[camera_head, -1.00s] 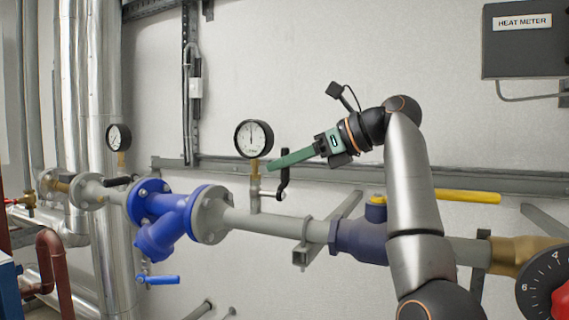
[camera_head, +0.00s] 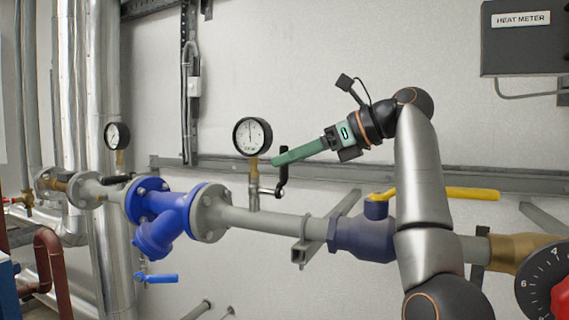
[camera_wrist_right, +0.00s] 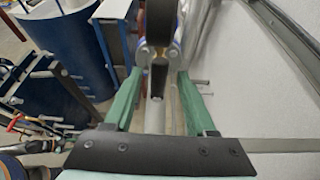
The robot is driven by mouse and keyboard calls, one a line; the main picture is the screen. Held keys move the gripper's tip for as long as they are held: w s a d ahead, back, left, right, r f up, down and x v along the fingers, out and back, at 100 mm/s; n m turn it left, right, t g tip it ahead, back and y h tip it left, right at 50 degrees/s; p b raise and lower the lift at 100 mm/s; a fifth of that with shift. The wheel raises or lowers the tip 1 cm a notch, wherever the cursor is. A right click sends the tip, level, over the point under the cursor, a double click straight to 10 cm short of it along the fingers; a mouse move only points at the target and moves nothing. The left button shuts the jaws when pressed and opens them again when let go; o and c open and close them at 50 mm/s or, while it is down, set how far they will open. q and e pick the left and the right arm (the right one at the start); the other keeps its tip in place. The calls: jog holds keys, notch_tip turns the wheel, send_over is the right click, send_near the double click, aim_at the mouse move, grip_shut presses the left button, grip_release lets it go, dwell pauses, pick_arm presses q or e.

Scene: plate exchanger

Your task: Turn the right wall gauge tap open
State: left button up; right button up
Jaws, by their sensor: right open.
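The right wall gauge (camera_head: 252,136) is a round white dial with a black rim on a brass stem above the grey pipe. Its tap has a black lever (camera_head: 283,172), standing roughly upright just right of the stem. My right gripper (camera_head: 275,160) reaches in from the right, its green fingers level with the lever's upper part. In the right wrist view the two green fingers (camera_wrist_right: 162,85) are spread apart, with a dark, narrow part, probably the lever, between them. I cannot tell whether a finger touches it. My left gripper is out of view.
The grey pipe (camera_head: 270,225) runs below, with a blue strainer (camera_head: 163,218) at left. A yellow-handled valve (camera_head: 445,194) lies behind my right arm. A second gauge (camera_head: 117,136) is at far left. A wall rail (camera_head: 350,174) passes close behind the tap.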

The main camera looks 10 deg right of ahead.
jog(key=b+v, duration=0.1)
jog(key=v, duration=0.9)
jog(key=shift+s+d, duration=0.2)
jog(key=shift+d, duration=0.05)
